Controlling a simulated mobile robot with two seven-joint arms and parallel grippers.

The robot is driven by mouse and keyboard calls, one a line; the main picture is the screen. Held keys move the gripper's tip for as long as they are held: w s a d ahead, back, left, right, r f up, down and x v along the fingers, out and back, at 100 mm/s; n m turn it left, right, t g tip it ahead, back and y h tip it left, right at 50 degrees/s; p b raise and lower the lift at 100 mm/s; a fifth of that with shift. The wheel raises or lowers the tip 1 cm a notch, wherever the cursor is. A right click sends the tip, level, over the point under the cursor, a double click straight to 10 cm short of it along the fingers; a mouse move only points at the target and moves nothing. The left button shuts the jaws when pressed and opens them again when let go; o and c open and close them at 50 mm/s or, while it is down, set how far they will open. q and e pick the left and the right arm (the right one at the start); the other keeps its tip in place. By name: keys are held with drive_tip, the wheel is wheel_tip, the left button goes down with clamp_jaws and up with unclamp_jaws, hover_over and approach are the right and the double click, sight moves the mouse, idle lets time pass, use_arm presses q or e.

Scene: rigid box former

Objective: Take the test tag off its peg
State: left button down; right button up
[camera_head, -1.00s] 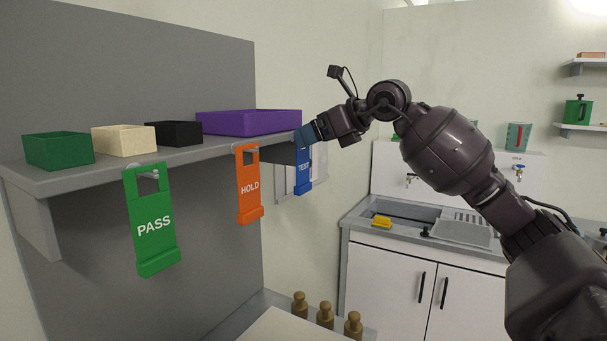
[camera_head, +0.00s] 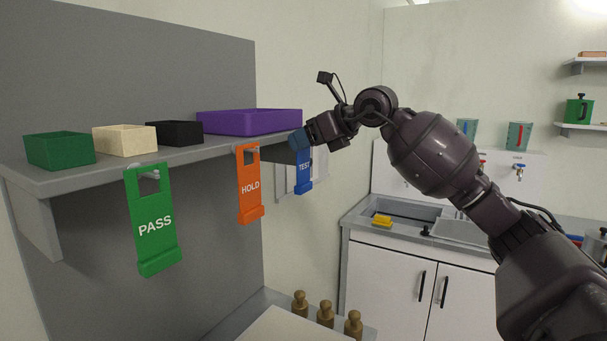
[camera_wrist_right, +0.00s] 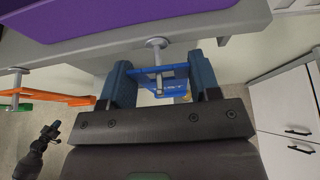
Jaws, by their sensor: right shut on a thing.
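The blue TEST tag (camera_head: 304,170) hangs at the far right end of the shelf's front edge. In the right wrist view, the tag (camera_wrist_right: 172,78) lies between the two blue fingers of my right gripper (camera_wrist_right: 160,84), which is shut on it. A pale metal peg (camera_wrist_right: 157,45) comes out from the shelf edge and reaches down to the tag's opening; the tag still appears to be around it. In the head view my right gripper (camera_head: 299,141) covers the tag's top and this peg.
The orange HOLD tag (camera_head: 249,188) hangs close to the left, and the green PASS tag (camera_head: 153,225) farther left. A purple tray (camera_head: 248,122) stands on the shelf (camera_head: 110,168) just above. Open room lies right of the shelf, before the sink counter (camera_head: 395,240).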

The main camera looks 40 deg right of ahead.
drive_tip(key=shift+r, duration=0.1)
drive_tip(key=shift+r, duration=0.65)
drive_tip(key=s+d, duration=0.2)
drive_tip(key=s, duration=0.6)
drive_tip(key=s+d, duration=0.3)
drive_tip(key=s, duration=0.6)
drive_tip(key=shift+s+b, duration=0.2)
drive_tip(key=shift+b, duration=0.1)
